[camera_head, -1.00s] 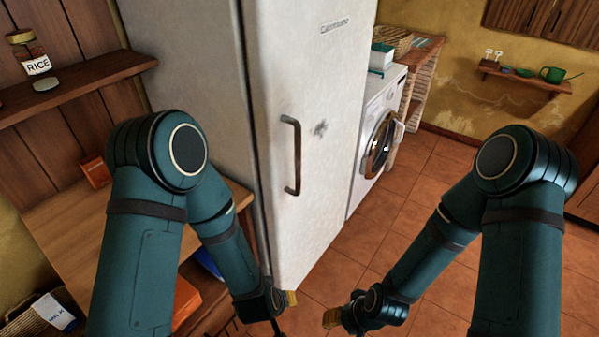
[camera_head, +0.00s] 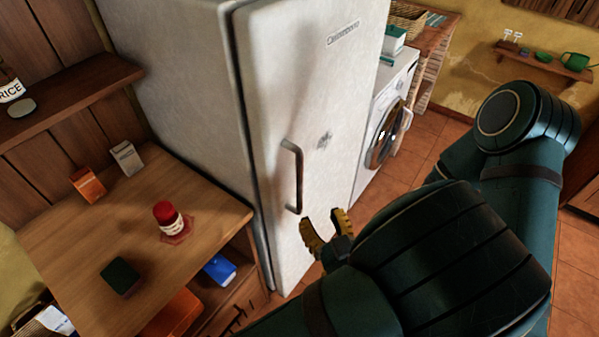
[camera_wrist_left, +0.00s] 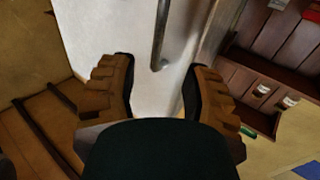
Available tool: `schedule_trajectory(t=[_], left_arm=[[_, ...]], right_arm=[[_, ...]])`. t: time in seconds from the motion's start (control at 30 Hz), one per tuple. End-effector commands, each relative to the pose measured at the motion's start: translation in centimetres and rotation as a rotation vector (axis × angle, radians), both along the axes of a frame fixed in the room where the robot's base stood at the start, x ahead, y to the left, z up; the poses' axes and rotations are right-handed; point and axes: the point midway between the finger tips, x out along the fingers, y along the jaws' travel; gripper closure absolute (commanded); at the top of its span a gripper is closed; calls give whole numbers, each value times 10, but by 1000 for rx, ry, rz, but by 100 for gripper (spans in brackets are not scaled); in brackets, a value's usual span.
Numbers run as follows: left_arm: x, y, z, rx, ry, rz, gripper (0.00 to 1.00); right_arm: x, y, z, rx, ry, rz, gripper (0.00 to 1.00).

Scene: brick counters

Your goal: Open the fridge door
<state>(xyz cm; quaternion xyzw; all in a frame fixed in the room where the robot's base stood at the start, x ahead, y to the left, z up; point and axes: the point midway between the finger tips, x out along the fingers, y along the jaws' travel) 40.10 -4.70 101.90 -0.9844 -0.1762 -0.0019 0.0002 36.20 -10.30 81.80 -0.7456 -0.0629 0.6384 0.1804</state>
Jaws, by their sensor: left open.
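The white fridge (camera_head: 272,60) stands in the middle of the head view with its door (camera_head: 325,110) closed. The door's dark vertical handle (camera_head: 297,178) is on the door's left side. My left gripper (camera_head: 326,229) is open, just below and to the right of the handle's lower end, with nothing between its yellow fingers. In the left wrist view the handle (camera_wrist_left: 161,40) comes down from the top, and its lower end lies just beyond the gap between the open fingers (camera_wrist_left: 157,90). My right arm's upper part is at the right; its gripper is hidden.
A wooden counter (camera_head: 80,235) with a red-capped jar (camera_head: 167,218) and small boxes stands left of the fridge. A washing machine (camera_head: 385,120) stands to its right. Tiled floor (camera_head: 420,135) is open in front of the washing machine.

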Motion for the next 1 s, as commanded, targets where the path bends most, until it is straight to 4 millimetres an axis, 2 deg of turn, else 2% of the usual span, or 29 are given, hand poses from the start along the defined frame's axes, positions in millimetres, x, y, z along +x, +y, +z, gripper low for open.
schedule_trajectory(t=[0.17, 0.6, 0.8, 1.0], left_arm=[[24, 10, 0, 0, 0, 4, 52], [101, 39, -1, -1, 2, 3, 52], [120, 45, -1, -1, 3, 1, 52], [125, 46, -1, -1, 3, -1, 52]], right_arm=[[0, 0, 0, 0, 0, 0, 53], [1, 0, 2, 0, -2, -1, 53], [1, 0, 3, 0, -2, -1, 53], [1, 0, 3, 0, -2, -1, 53]])
